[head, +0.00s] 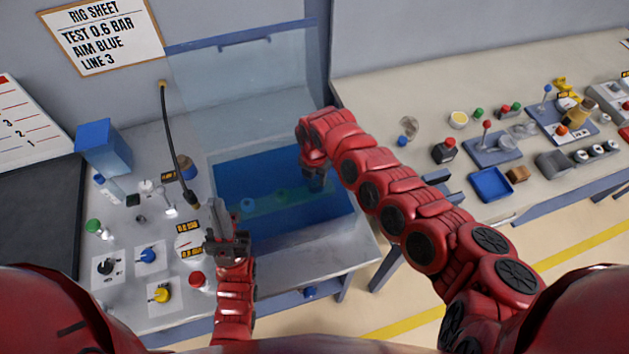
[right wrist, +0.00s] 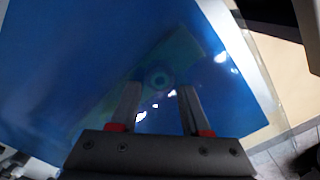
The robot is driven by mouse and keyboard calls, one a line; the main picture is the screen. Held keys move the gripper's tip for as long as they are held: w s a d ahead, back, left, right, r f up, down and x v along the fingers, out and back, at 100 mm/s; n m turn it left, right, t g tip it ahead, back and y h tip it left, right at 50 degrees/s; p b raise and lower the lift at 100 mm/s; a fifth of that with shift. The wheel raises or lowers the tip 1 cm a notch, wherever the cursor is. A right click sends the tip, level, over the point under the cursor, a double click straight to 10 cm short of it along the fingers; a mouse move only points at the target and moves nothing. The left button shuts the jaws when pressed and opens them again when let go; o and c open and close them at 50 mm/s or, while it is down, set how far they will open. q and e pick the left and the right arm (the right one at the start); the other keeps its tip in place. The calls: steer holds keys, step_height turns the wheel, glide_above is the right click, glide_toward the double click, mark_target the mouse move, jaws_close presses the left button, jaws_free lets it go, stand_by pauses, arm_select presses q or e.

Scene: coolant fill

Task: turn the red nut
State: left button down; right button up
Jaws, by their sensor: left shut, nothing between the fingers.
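I cannot make out a red nut in either view. A blue liquid-filled tank (head: 275,222) holds a dim greenish bar (head: 285,200) under the surface, with small round fittings on it. In the right wrist view the greenish bar (right wrist: 192,55) lies below my fingers, with a round ringed fitting (right wrist: 161,78) in line with the gap between them; its colour looks blue. My right gripper (right wrist: 159,92) is open and empty, pointing down into the tank; my arm partly hides it in the head view. My left gripper (head: 218,208) is shut and empty, over the tank's left edge.
Left of the tank is a panel with a red knob (head: 196,278), a yellow knob (head: 162,295), a blue knob (head: 148,256) and a thin black hose (head: 170,130). A clear screen (head: 240,85) stands behind the tank. A cluttered bench (head: 420,95) is at right.

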jaws_close()
steer(key=shift+d+f+m+b, duration=0.1)
steer(key=shift+d+m+b, duration=0.05)
steer(key=shift+m+b, duration=1.1)
steer(key=shift+m, duration=0.05)
steer(key=shift+m+b, duration=0.3)
steer(key=shift+m, duration=0.6)
steer(key=m, duration=0.2)
steer(key=shift+m, duration=0.4)
steer(key=shift+m+b, duration=0.5)
steer(key=shift+m, duration=1.8)
